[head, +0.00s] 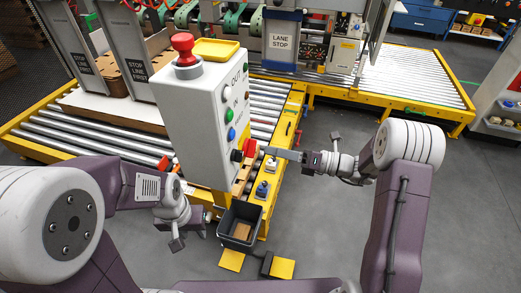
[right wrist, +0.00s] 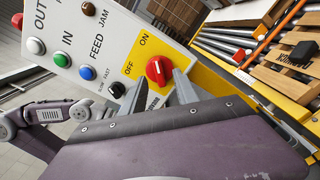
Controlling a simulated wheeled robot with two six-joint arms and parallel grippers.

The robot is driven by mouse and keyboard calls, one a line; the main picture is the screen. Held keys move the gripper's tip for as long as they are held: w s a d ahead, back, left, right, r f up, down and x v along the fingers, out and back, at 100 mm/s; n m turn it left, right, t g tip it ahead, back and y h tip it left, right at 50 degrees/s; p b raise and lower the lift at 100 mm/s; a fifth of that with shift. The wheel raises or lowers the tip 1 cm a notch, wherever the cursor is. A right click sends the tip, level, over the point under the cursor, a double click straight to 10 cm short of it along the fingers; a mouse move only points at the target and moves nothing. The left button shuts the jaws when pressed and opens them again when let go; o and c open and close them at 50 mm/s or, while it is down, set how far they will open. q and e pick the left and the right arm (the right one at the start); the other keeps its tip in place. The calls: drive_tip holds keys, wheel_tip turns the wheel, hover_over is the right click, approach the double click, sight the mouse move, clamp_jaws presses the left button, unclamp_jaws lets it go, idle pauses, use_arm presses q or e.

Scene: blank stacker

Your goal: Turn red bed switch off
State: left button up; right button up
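The red bed switch (right wrist: 158,71) is a round red knob on a yellow panel marked ON and OFF, low on the side of the grey control box (head: 190,118). A pale mark on the knob appears to point towards ON. In the head view the red knob (head: 249,148) is just left of my right gripper's tips. My right gripper (head: 268,151) is open, with one finger on each side of the knob in the right wrist view; contact cannot be made out. My left gripper (head: 197,217) is low in front of the box; its fingers are unclear.
A red mushroom button (head: 183,48) and a yellow tray (head: 215,50) are on top of the box. A black selector (right wrist: 117,90) and coloured buttons sit beside the switch. A dark bin (head: 240,226) stands below. Roller conveyors lie behind; floor at right is clear.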

sight(250, 148)
drive_tip(key=x, duration=0.4)
drive_tip(key=shift+a, duration=0.2)
clamp_jaws()
